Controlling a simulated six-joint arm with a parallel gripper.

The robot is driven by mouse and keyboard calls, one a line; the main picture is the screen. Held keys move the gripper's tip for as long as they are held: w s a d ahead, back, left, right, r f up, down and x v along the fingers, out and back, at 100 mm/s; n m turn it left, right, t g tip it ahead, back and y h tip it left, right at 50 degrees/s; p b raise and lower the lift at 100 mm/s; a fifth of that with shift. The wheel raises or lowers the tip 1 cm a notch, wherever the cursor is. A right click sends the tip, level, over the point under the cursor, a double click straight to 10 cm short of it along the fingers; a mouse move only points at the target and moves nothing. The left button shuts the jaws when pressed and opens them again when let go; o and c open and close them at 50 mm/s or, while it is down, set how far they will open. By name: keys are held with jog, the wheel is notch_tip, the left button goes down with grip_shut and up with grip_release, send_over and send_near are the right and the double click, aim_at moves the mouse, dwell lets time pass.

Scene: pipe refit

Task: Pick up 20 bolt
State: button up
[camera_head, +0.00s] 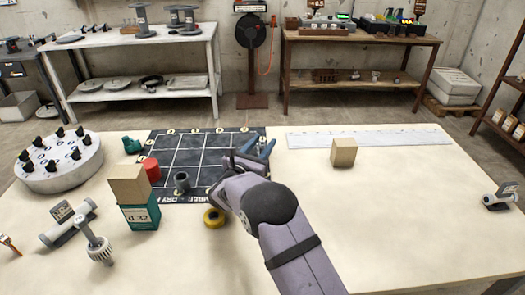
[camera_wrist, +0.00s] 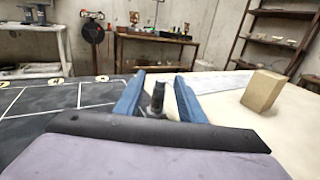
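A small upright dark grey bolt-like piece (camera_wrist: 157,98) stands between the two blue fingers of my gripper (camera_wrist: 158,102) in the wrist view. Gaps show on both sides of it, so the fingers are open around it and do not seem to touch it. Its lower end is hidden behind the gripper body. In the head view my gripper (camera_head: 258,148) is low over the right edge of the dark gridded mat (camera_head: 205,155), and the piece is mostly hidden there. No size mark is readable on it.
A tan block (camera_head: 344,152) stands right of my gripper, before a pale ruler strip (camera_head: 370,138). Left are a dark cylinder (camera_head: 182,182), a red cylinder (camera_head: 151,169), a yellow ring (camera_head: 214,217), a teal box (camera_head: 140,216) and a round flange (camera_head: 60,165). The table's right side is mostly clear.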

grip_shut()
notch_tip(320, 180, up, 10)
jog(key=shift+r, duration=0.1)
dwell(0.7)
